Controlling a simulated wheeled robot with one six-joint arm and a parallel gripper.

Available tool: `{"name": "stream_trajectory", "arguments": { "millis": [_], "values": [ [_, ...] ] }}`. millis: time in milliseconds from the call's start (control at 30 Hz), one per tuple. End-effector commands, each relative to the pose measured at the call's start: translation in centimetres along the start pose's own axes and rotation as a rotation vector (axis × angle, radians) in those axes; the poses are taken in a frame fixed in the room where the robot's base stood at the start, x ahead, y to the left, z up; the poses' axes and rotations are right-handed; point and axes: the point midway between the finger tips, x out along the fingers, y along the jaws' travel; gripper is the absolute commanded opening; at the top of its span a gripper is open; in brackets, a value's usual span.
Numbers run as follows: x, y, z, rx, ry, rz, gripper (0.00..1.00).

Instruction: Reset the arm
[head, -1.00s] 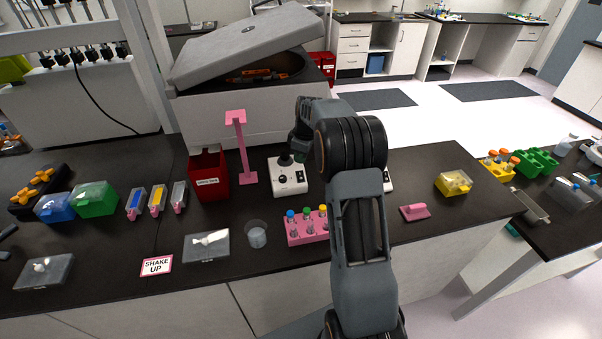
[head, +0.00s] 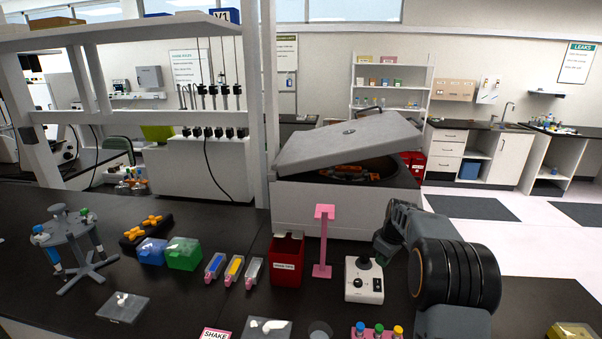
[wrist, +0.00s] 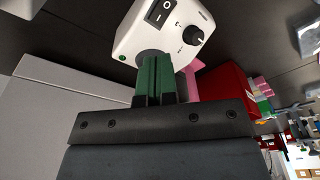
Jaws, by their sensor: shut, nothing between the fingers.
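My arm reaches over the black bench in the head view. My gripper (head: 381,247) is shut and empty. It points down just behind and to the right of the white mixer (head: 364,283), which has a black cup on top. In the wrist view the green fingers (wrist: 155,77) are together, in front of a white device (wrist: 165,30) with a black knob and a switch. I cannot tell whether the fingertips touch it.
A centrifuge (head: 345,200) with its lid raised stands behind. A pink stand (head: 323,243) and a red bin (head: 286,262) are left of the mixer. A pink tube rack (head: 377,335) is in front. A pipette stand (head: 75,245) is at far left.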

Motion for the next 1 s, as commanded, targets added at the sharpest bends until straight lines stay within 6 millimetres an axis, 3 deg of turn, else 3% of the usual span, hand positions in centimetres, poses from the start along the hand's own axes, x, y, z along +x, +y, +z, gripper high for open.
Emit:
{"name": "stream_trajectory", "arguments": {
  "millis": [67,167,367,500,700,800,1000],
  "values": [
    [1.7,-1.0,1.2,0.116,-0.033,-0.024,0.0],
    [1.7,-3.1,2.8,0.284,-0.063,-0.026,0.0],
    [-1.3,-8.9,5.2,0.535,-0.07,0.021,0.0],
    [-3.8,-13.8,7.2,0.665,-0.041,0.068,0.0],
    [-6.5,-21.0,10.7,0.767,0.047,0.131,0.0],
    [-7.3,-23.6,12.1,0.763,0.097,0.153,0.0],
    [-8.6,-26.6,13.6,0.705,0.189,0.185,0.0]
  ]
}}
